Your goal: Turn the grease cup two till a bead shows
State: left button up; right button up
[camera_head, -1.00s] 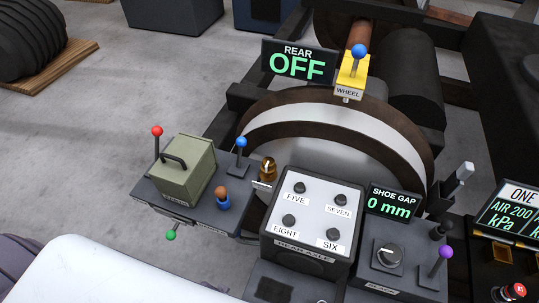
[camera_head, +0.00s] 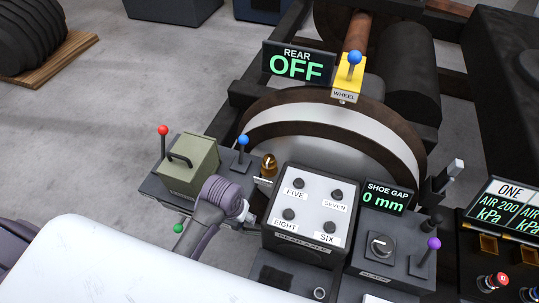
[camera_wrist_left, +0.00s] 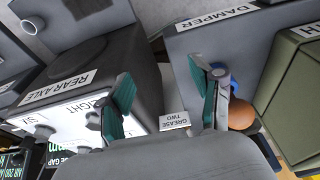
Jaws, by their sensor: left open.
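The amber grease cup (camera_head: 269,166) stands upright at the right edge of the dark side shelf, beside the wheel, with a small white label below it. In the left wrist view that label (camera_wrist_left: 174,121) reads GREASE TWO; I cannot make out the cup there. My left gripper (camera_wrist_left: 162,95) is open, its teal-padded fingers apart with the label seen between them. In the head view my left wrist hangs over the front of the shelf, close to the cup, and hides its own fingers. No bead of grease is visible. My right gripper is not in view.
The REAR AXLE box (camera_head: 309,210) stands right of the cup. A green box (camera_head: 189,165), red lever (camera_head: 163,130) and blue lever (camera_head: 243,140) crowd the shelf.

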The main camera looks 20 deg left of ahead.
pick_arm(q)
jog(key=w+d+r+n, duration=0.1)
jog(key=w+r, duration=0.3)
jog(key=w, duration=0.7)
notch_tip(320, 180, up, 10)
jog(key=n+g+p, duration=0.1)
jog(key=n+g, duration=0.1)
send_over(269, 157)
notch_tip(269, 157, down, 12)
jog(key=shift+w+f, duration=0.1)
jog(key=shift+f, duration=0.6)
jog(key=c, duration=1.1)
jog(key=shift+c, duration=0.2)
